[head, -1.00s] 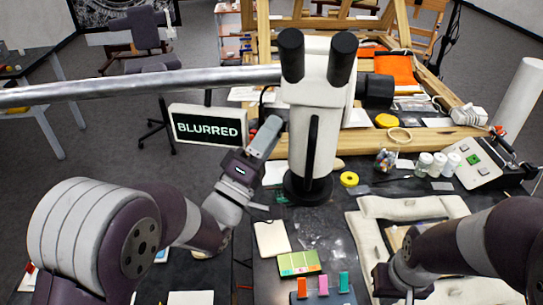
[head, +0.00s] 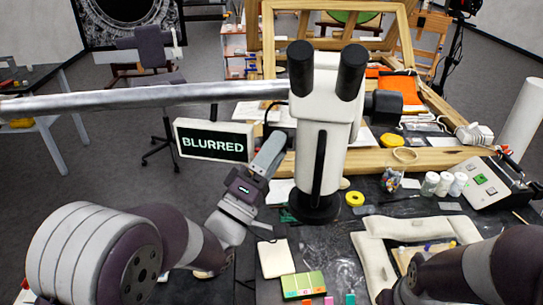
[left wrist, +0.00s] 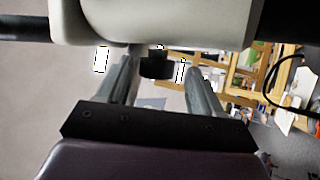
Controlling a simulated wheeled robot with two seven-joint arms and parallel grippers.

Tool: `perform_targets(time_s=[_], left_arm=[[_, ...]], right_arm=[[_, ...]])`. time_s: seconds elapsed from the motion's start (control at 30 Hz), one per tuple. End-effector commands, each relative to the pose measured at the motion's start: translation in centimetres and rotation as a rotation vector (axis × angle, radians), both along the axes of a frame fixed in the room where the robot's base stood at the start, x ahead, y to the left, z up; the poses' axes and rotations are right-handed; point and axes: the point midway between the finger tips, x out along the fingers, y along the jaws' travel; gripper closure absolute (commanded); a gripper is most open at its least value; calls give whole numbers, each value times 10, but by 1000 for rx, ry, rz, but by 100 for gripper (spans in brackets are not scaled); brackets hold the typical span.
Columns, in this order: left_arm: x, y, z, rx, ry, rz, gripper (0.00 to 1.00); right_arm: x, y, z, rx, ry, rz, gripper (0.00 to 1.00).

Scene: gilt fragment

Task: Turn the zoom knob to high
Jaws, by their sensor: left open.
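A white microscope (head: 334,145) with two black eyepieces stands on a round black base (head: 313,207). My left gripper (head: 277,140) is raised at the left side of its body, pointing up towards it. In the left wrist view a small dark knob (left wrist: 157,67) sticks out below the white microscope body (left wrist: 160,22). The open fingers of my left gripper (left wrist: 163,80) stand on either side of the knob, with a gap visible at least on the right. The knob cannot be made out in the head view. My right arm shows at lower right; its fingers are out of frame.
A sign reading BLURRED (head: 213,141) stands left of the microscope. A grey metal bar (head: 150,97) crosses behind it. A yellow tape roll (head: 354,198), small white jars (head: 444,184) and a padded frame (head: 372,262) lie to the right on the dark table.

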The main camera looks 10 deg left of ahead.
Motion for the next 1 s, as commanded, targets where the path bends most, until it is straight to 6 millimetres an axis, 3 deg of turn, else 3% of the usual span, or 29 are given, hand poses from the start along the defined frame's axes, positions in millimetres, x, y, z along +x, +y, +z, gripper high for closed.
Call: perform_targets(time_s=[0.17,0.43,0.6,1.0], left_arm=[[-13,8,-13,0,-1,1,34],[-64,40,-53,0,5,5,34],[-86,52,-66,-1,4,5,34],[-93,55,-66,-2,3,-1,34]], right_arm=[[0,0,-11,0,0,0,100],[0,0,-33,0,0,0,100],[0,0,-40,0,0,0,100],[0,0,-39,0,0,0,100]])
